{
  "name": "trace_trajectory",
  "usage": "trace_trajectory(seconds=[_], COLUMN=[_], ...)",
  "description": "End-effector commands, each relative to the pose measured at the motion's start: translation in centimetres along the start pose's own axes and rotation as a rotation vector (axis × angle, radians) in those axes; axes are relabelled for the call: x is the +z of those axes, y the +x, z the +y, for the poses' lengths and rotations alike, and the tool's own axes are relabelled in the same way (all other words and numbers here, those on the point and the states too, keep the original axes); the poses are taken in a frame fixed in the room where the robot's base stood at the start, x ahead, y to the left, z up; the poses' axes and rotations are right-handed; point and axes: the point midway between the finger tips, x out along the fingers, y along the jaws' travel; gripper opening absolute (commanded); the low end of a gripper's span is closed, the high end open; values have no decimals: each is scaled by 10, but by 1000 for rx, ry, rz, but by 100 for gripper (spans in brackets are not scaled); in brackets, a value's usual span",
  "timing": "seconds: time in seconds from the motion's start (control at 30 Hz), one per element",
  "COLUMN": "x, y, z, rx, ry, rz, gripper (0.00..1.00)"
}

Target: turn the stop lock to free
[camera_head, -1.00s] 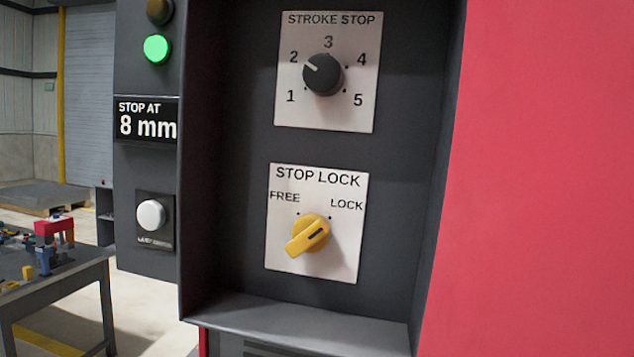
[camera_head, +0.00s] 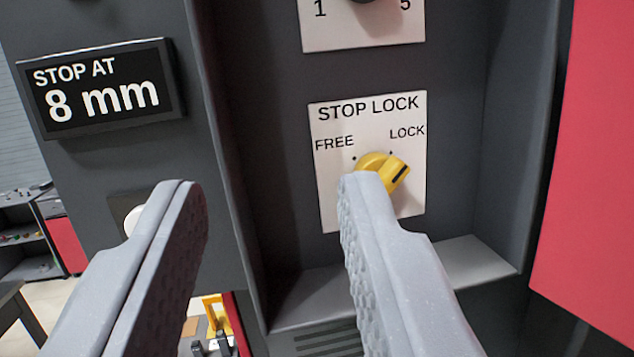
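The stop lock is a yellow knob (camera_head: 394,174) on a white plate (camera_head: 335,190) marked FREE at left and LOCK at right. The black mark on the knob lies on its right side, toward the LOCK side. My gripper (camera_head: 270,186) is open with nothing between its fingers. Its right fingertip overlaps the lower left of the knob in the picture and hides part of it. Whether it touches the knob I cannot tell. The left finger is well to the left, in front of the panel edge.
The STROKE STOP plate (camera_head: 362,32) is above, its dial mostly cut off. The sign (camera_head: 98,88) reads STOP AT 8 mm. A white button (camera_head: 130,219) is partly behind my left finger. The recess has side walls and a ledge (camera_head: 478,262) below; a red panel (camera_head: 596,190) stands at right.

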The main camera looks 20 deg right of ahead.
Motion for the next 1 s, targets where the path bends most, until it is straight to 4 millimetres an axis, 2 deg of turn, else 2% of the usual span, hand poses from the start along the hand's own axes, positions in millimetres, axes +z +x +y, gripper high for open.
trace_trajectory(seconds=[0.17, 0.27, 0.43, 0.7, 0.87, 1.0], x=[12, 21, 42, 75, 82, 81], y=[-7, -11, -20, -28, -28, -20], z=[-10, -9, 2, 35, 45, 47], rx=[18, 32, 61, 119, 136, 138], ry=[136, 227, 400, 634, 686, 689], rz=[52, 74, 98, 104, 105, 105], gripper=[35, 35, 35, 35, 35, 35])
